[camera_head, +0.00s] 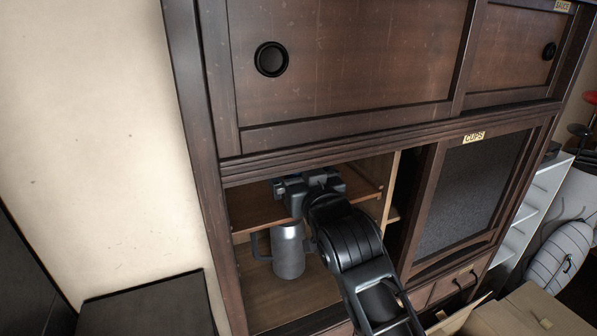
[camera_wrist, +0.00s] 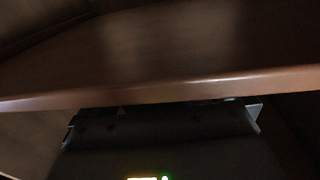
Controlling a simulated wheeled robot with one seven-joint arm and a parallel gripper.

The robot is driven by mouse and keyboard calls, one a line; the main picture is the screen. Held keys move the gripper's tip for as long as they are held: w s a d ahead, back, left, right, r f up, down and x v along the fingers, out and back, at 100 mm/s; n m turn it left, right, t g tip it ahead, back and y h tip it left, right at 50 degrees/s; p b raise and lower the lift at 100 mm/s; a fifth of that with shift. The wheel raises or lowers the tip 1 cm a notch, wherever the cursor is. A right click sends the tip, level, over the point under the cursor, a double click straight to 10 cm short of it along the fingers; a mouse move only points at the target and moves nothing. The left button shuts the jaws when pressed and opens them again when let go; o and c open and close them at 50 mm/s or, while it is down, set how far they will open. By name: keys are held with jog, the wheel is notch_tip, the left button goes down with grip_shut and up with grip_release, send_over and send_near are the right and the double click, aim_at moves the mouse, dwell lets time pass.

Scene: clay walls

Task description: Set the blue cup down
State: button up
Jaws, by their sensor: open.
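My gripper (camera_head: 305,184) reaches into the open left bay of a dark wooden cabinet, at the height of the middle shelf (camera_head: 255,211). It is open; its fingertips are hard to make out. No blue cup can be made out clearly in either view. In the wrist view, the shelf's front edge (camera_wrist: 170,90) crosses the picture and hides most of what lies beyond my gripper's dark body.
A grey metal jug (camera_head: 288,252) with a handle stands on the cabinet floor below my gripper, close to my arm. A sliding door labelled CUPS (camera_head: 474,180) is to the right. An open cardboard box (camera_head: 530,312) stands at lower right.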

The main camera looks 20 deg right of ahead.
jog(key=s+a+b, duration=0.1)
jog(key=s, duration=1.1)
jog(key=shift+r, duration=0.15)
jog(key=s+f+n+g+y, duration=0.1)
jog(key=s+f, duration=0.5)
jog(key=s, duration=0.3)
jog(key=s+f+g, duration=0.1)
jog(key=s+f, duration=0.5)
jog(key=s, duration=0.3)
jog(key=s+g, duration=0.1)
jog(key=s, duration=1.9)
jog(key=shift+s+d, duration=0.25)
